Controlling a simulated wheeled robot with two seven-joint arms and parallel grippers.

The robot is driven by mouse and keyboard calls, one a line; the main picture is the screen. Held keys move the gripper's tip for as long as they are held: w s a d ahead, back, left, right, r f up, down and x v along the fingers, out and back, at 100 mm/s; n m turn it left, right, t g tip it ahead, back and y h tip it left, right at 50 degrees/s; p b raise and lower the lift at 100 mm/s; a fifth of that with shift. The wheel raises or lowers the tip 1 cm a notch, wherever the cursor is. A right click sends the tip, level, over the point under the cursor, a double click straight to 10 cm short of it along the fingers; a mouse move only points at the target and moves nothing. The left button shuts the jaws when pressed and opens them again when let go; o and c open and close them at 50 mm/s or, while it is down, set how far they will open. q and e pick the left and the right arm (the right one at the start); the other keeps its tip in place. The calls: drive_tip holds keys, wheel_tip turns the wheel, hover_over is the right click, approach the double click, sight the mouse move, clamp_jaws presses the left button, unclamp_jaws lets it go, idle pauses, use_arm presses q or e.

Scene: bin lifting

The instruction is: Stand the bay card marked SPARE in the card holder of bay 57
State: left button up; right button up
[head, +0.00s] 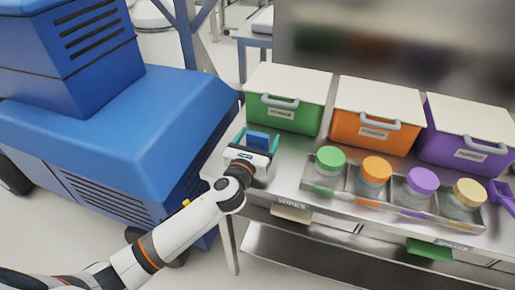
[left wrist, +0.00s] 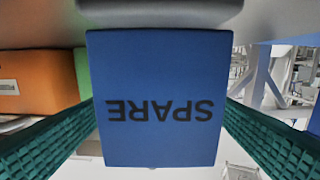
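The blue card marked SPARE (left wrist: 160,120) faces the camera in the left wrist view, its lettering upside down there. It also shows in the head view as a small blue panel (head: 258,139). My left gripper (head: 257,141) has its teal fingers at the card's two side edges and appears closed on it. A grey rounded block (left wrist: 160,12) lies along the card's edge at the top of the wrist view; I cannot tell if they touch. My right gripper is out of view. No number 57 is legible, and I cannot make out bay 57's holder.
Green (head: 285,115), orange (head: 372,134) and purple (head: 462,157) lidded bins line the back of the metal bench. A clear divided tray (head: 335,192) holds several coloured-lid jars. A purple scoop (head: 500,195) lies right. A blue machine (head: 120,140) stands left of the bench.

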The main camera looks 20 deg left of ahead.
use_arm(q)
drive_tip(key=c, duration=1.1)
